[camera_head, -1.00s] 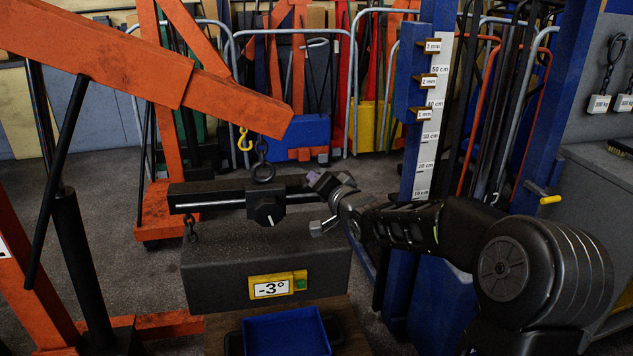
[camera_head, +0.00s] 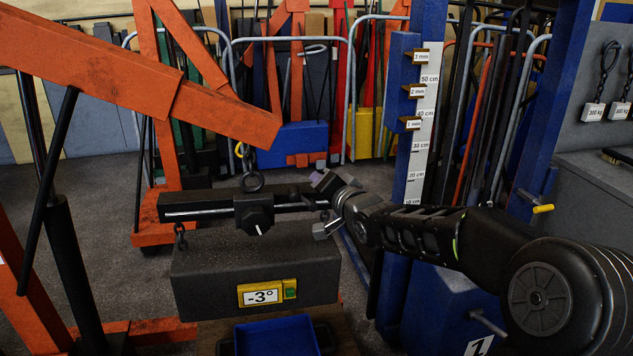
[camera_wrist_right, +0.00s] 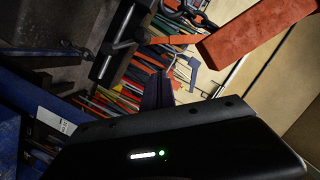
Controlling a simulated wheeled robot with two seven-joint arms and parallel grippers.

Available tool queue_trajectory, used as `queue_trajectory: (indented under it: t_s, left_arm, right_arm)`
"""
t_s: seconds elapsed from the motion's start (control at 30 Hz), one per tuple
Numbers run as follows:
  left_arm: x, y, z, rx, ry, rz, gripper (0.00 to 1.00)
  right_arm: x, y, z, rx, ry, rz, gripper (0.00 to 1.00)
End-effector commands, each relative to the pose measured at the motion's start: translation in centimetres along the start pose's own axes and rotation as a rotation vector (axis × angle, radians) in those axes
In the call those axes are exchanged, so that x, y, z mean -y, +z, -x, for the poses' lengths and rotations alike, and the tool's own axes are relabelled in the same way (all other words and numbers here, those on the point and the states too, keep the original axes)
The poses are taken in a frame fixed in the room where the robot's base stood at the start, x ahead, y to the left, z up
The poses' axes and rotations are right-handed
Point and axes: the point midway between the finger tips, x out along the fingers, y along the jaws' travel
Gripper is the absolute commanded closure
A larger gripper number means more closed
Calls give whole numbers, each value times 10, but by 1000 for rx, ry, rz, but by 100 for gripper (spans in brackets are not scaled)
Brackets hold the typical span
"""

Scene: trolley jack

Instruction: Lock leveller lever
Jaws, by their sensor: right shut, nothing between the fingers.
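The leveller is a black beam (camera_head: 200,206) hung by a ring from the orange crane arm. Its dark slider block (camera_head: 252,208) has a small part with a white mark (camera_head: 258,229) below, perhaps the lever. A dark load block (camera_head: 255,262) hangs beneath on chains; its yellow display (camera_head: 264,295) reads -3° beside a green button. My right gripper (camera_head: 332,200) is at the beam's right end, to the right of the slider, apart from it. It is shut and empty; its fingertips are hard to make out. My left gripper is out of view.
The orange crane arm (camera_head: 130,75) spans the upper left. A blue post with a centimetre scale (camera_head: 418,130) stands behind my right arm. A blue tray (camera_head: 277,337) lies below the load. In the right wrist view, an orange beam (camera_wrist_right: 258,40) crosses the upper right.

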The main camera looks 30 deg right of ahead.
Motion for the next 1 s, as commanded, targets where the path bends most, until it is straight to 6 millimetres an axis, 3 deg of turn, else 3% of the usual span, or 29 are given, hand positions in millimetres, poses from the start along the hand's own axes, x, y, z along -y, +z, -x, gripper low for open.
queue_trajectory:
  t_s: [0.2, 0.4, 1.0]
  left_arm:
    - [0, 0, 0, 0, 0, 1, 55]
    - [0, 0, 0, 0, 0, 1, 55]
    - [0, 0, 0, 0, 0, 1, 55]
  right_arm:
    - [3, 0, 44, -2, -2, 0, 100]
    - [4, 0, 63, -1, -1, 0, 100]
    - [4, 0, 65, -1, -1, 1, 100]
